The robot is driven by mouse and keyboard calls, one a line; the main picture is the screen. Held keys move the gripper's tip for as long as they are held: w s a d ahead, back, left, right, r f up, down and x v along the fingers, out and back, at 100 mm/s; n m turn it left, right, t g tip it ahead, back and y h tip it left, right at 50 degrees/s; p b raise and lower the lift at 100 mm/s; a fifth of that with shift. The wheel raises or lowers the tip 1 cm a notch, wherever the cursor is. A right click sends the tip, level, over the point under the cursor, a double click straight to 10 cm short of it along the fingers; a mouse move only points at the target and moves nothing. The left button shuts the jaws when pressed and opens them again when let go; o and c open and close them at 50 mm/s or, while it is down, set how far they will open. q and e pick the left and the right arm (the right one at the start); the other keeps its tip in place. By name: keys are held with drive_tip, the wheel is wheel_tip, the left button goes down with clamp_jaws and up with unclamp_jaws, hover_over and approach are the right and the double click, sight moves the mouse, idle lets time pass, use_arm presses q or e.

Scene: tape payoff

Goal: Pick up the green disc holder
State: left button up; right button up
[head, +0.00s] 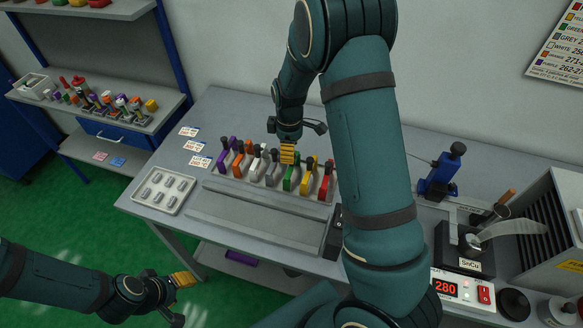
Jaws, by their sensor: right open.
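The green disc holder (290,179) stands in a row of coloured holders on the workbench, between a grey holder (272,174) on its left and a yellow holder (307,183) on its right. My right gripper (287,153) has yellow fingertips and points down just above the grey and green holders, partly in front of them. It is open; nothing shows held in it, and whether it touches a holder cannot be told. My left gripper (184,280) is low at the left, in front of the bench and far from the holders; its jaw opening is unclear.
Purple (224,158), orange (238,162), white (254,163) and red (326,184) holders fill the row. A tray of grey pieces (163,190) lies left. My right arm hides bench on the right, where a blue tool (440,175) and 280 display (445,288) stand.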

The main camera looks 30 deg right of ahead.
sight(292, 166)
drive_tip(key=shift+s+d+f, duration=0.1)
drive_tip(key=shift+s+f, duration=0.05)
drive_tip(key=shift+f, duration=0.35)
drive_tip(key=f, duration=0.4)
drive_tip(key=shift+w+d+f, duration=0.2)
drive_tip(key=shift+d, duration=0.1)
clamp_jaws()
